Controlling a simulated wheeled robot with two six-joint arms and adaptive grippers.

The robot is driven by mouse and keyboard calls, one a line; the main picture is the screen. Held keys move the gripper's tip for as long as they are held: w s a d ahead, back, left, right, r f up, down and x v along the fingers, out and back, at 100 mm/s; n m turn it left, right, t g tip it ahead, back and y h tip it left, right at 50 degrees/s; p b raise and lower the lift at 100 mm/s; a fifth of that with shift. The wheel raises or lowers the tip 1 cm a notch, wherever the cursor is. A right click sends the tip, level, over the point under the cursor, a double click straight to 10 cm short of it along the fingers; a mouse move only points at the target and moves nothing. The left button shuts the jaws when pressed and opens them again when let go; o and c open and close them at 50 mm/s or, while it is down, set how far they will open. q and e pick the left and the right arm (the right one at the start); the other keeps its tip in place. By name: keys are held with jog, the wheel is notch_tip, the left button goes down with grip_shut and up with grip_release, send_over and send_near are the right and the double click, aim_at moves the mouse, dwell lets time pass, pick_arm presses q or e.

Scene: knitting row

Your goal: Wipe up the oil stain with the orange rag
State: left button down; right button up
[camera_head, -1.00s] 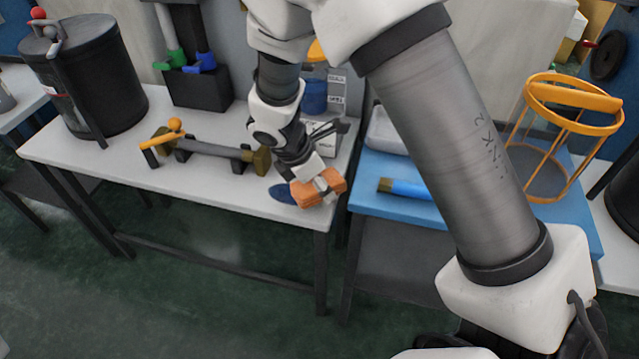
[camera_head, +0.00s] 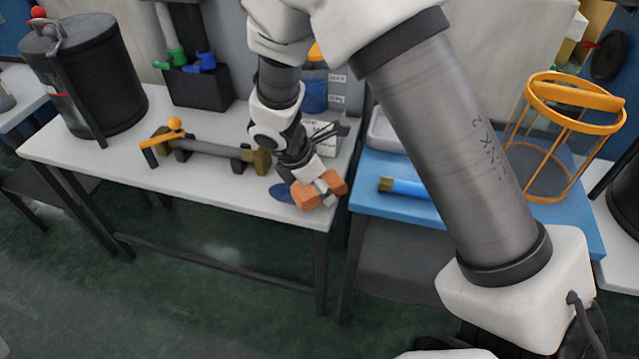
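The orange rag (camera_head: 306,197) is a small folded block at the right front corner of the white table. My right gripper (camera_head: 324,188) comes down over it from above and appears shut on it, with a grey finger across its top. The oil stain (camera_head: 281,192) is a dark blue patch on the table. It shows just left of the rag, and the rag's side of it is partly covered. I cannot tell whether the rag presses on the tabletop. My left gripper is not in view.
A yellow-handled tool with a grey bar (camera_head: 208,148) lies left of the stain. A black drum (camera_head: 95,85) stands at the far left. A blue table (camera_head: 390,208) to the right holds a blue cylinder (camera_head: 405,188) and an orange wire frame (camera_head: 560,130). The white table's front strip is clear.

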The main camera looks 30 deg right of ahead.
jog(key=shift+f, duration=0.6)
